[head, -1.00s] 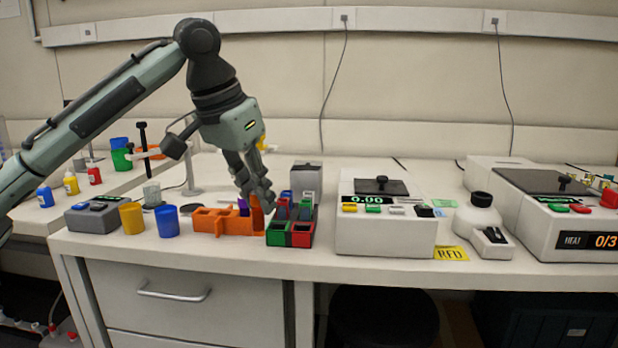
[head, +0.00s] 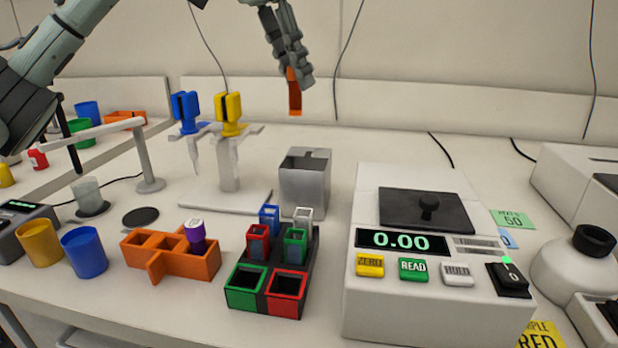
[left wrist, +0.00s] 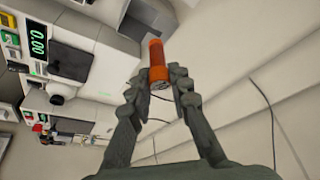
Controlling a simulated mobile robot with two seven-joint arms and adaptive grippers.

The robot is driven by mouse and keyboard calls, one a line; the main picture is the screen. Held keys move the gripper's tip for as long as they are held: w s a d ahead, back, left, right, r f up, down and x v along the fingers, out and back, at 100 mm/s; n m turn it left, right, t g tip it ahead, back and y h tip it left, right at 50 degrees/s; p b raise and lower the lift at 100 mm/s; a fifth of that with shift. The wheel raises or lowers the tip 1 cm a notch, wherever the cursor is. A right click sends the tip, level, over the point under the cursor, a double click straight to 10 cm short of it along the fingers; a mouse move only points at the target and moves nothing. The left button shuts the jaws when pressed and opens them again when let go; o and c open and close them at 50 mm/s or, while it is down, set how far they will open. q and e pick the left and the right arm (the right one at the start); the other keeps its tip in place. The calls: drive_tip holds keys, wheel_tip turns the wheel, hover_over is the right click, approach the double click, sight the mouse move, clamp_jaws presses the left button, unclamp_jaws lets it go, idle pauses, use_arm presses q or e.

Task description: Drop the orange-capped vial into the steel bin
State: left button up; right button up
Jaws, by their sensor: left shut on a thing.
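My left gripper (head: 293,77) is shut on the orange-capped vial (head: 295,95), a slim orange tube, and holds it in the air. In the head view the vial hangs roughly upright above and behind the steel bin (head: 305,190), clear of it. The vial also shows in the left wrist view (left wrist: 156,62), between the two fingertips (left wrist: 160,82). The bin is a square grey metal box with an opening at its top, standing behind the coloured rack. My right gripper is not in view.
In front of the bin is a black rack (head: 262,277) with coloured cups. An orange holder (head: 170,262) with a purple-capped vial (head: 196,240) is at left. A white balance (head: 420,300) reading 0.00 stands right. Blue and yellow pipettes (head: 229,115) hang on a stand left of the bin.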

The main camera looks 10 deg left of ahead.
sight(295, 115)
use_arm(q)
drive_tip(key=shift+f, duration=2.4)
drive_tip(key=o, duration=0.9)
drive_tip(key=v, duration=1.2)
